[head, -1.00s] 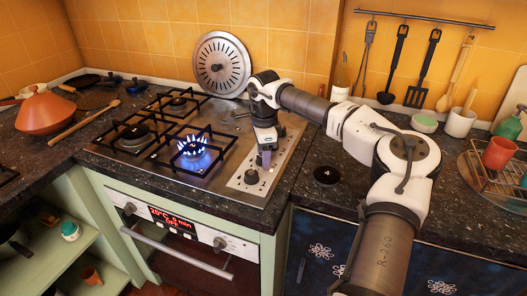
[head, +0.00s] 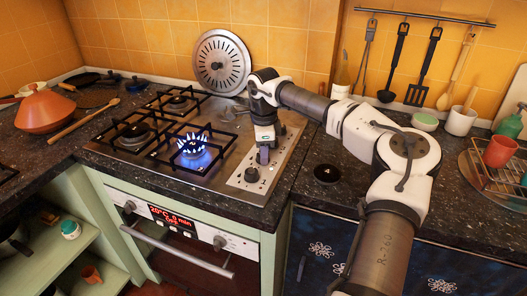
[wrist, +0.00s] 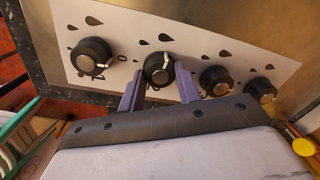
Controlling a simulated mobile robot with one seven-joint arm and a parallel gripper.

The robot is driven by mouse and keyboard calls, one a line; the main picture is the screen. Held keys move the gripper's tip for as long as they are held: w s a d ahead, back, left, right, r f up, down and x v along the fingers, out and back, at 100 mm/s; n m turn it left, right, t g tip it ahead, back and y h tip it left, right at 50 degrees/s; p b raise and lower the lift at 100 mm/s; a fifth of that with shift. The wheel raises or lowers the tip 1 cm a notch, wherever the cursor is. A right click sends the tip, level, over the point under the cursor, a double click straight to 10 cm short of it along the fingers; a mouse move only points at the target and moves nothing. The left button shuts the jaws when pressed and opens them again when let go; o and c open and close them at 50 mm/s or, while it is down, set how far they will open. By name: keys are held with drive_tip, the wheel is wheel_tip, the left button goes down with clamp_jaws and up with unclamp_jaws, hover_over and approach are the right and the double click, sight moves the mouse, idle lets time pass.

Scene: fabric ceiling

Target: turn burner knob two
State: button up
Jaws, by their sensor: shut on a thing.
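A white strip with a row of several black-and-silver burner knobs shows in the wrist view. My gripper (wrist: 160,86) has its two purple fingers on either side of the second knob from the left (wrist: 158,69) and is shut on it. The leftmost knob (wrist: 92,56) and the third knob (wrist: 216,80) stand free beside the fingers. In the head view my gripper (head: 264,155) points down over the control panel (head: 240,185) at the hob's right side and hides some knobs. The nearest knob (head: 251,175) is visible in front of it. The front burner (head: 192,147) burns with a blue flame.
Black pan supports (head: 133,132) cover the hob left of my gripper. A round perforated metal lid (head: 221,63) leans on the tiled wall behind. A terracotta tagine (head: 45,110) stands far left. The dark counter right of the hob is mostly clear near my arm.

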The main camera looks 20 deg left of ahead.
drive_tip(key=m+b, duration=0.1)
drive_tip(key=m, duration=0.7)
drive_tip(key=m+b, duration=0.1)
drive_tip(key=m, duration=0.3)
drive_tip(key=shift+h, duration=0.3)
drive_tip(key=shift+s+a+m+b, duration=0.1)
drive_tip(key=shift+m+b, duration=0.2)
drive_tip(key=shift+m, duration=1.5)
drive_tip(key=o, duration=1)
drive_tip(key=shift+c, duration=0.2)
drive_tip(key=shift+r, duration=0.1)
